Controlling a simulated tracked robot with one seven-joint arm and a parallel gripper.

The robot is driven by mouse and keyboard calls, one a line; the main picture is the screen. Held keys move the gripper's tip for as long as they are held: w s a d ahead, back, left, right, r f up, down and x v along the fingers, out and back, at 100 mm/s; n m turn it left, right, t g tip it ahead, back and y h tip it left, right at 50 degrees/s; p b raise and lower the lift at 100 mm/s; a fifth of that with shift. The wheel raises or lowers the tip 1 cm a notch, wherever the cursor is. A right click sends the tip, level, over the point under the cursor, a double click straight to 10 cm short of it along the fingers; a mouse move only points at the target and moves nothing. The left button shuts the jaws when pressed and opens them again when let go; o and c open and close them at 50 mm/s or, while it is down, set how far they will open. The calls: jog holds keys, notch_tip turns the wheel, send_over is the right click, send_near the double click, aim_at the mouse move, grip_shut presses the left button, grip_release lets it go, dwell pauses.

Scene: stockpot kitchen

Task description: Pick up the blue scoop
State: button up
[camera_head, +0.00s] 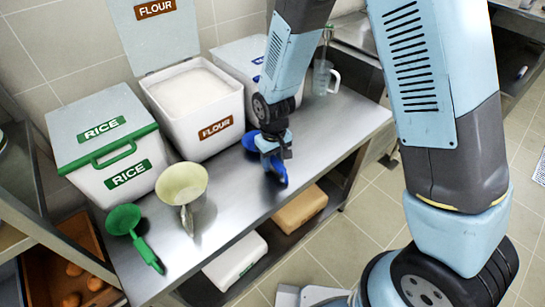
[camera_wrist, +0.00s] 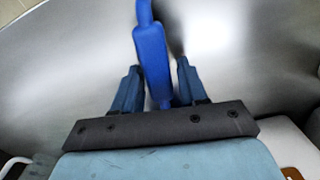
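The blue scoop (camera_head: 250,141) is on the steel counter, right of the flour bin; its bowl shows in the head view, partly hidden by my arm. Its blue handle (camera_wrist: 152,50) runs up the middle of the wrist view. My gripper (camera_wrist: 158,66) reaches down over the counter, with one finger on each side of the handle. A narrow gap shows between the handle and the right finger; the left finger is very close to the handle, and I cannot tell if they touch. In the head view my gripper (camera_head: 273,155) is low over the counter.
A white flour bin (camera_head: 200,120) with its lid raised and a rice bin (camera_head: 122,178) stand at the back. A cream scoop (camera_head: 181,184) and a green scoop (camera_head: 124,220) lie at left. A clear jug (camera_head: 322,77) stands behind my arm. The front right counter is clear.

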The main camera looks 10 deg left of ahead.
grip_shut()
dwell(0.3)
